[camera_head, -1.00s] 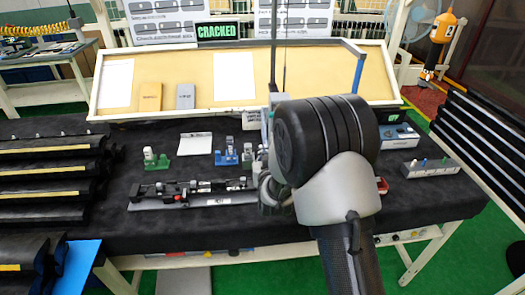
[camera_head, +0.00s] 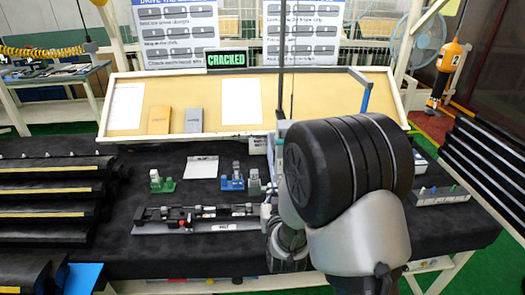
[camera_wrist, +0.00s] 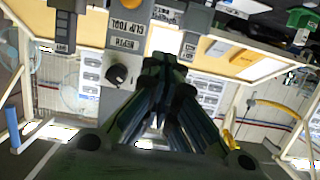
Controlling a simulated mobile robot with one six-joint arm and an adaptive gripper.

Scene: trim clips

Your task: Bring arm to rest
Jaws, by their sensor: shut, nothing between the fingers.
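My arm (camera_head: 345,170) stands in front of the workbench in the head view, its large black joint covering the right part of the bench top. My gripper (camera_wrist: 165,65) points into the wrist view with its dark fingers together and nothing between them. The fingertips are in front of the bench's grey labelled blocks, and I cannot tell their distance from them.
On the black bench top lie a long fixture (camera_head: 195,222), a green-based clip holder (camera_head: 161,181), a blue-based one (camera_head: 233,178) and a white sheet (camera_head: 201,167). Black trim strips (camera_head: 50,190) are stacked at left. A grey block with buttons (camera_head: 440,195) sits at right.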

